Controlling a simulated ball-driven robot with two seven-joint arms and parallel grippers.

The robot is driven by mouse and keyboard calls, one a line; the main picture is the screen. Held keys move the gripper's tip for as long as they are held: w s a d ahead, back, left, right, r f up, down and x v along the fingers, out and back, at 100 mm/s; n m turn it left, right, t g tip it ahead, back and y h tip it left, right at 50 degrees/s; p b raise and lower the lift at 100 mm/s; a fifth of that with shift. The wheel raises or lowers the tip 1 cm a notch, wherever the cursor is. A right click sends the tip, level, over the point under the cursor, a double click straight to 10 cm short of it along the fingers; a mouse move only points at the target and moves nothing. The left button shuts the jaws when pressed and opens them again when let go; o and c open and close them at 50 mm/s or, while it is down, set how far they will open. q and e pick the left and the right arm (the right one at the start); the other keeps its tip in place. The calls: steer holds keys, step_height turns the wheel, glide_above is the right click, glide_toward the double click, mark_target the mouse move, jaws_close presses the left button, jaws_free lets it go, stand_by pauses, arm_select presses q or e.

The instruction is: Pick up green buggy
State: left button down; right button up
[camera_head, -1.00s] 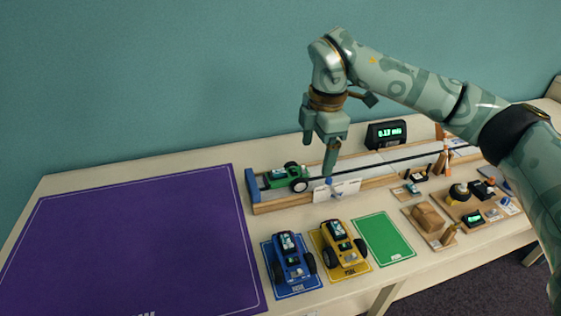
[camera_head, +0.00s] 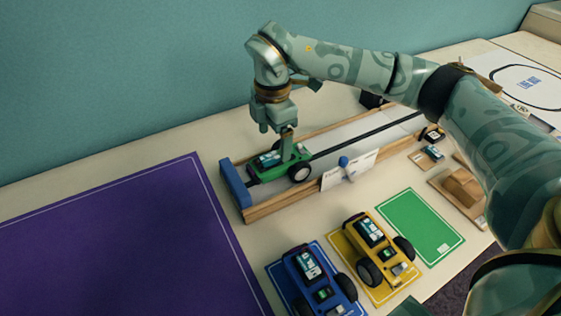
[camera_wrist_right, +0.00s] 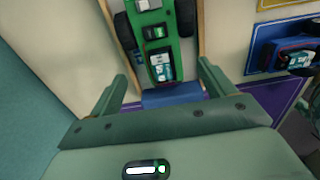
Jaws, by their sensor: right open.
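The green buggy (camera_head: 271,163) sits on the wooden-sided track (camera_head: 370,138) at its left end, close to the blue end stop (camera_head: 235,183). My right gripper (camera_head: 286,147) is directly over the buggy, pointing down, with one finger hiding part of it. In the right wrist view the green buggy (camera_wrist_right: 157,42) lies ahead of and between the two open fingers of the right gripper (camera_wrist_right: 162,92), with its dark wheels to either side. The fingers appear apart from the buggy there. My left gripper is not in view.
A blue buggy (camera_head: 311,270) and a yellow buggy (camera_head: 373,240) stand on mats in front of the track. A green mat (camera_head: 420,226) beside them is bare. A white sign (camera_head: 349,170) stands at the track's front. The large purple mat (camera_head: 110,240) is clear.

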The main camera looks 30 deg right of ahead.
mark_target(276, 164)
step_height(276, 164, down, 4)
steer(key=shift+w+r+b, duration=0.1)
steer(key=shift+r+b, duration=0.1)
steer(key=shift+b, duration=0.25)
steer(key=shift+f, duration=0.35)
steer(key=f+b, duration=0.1)
steer(key=f, duration=0.1)
steer(key=f+b, duration=0.2)
steer(key=f, duration=0.1)
steer(key=shift+s+d, duration=0.2)
steer(key=shift+r, duration=0.1)
steer(key=shift+c, duration=0.6)
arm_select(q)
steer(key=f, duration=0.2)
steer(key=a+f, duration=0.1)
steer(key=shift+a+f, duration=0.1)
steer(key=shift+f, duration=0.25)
arm_select(e)
steer(key=c, duration=0.8)
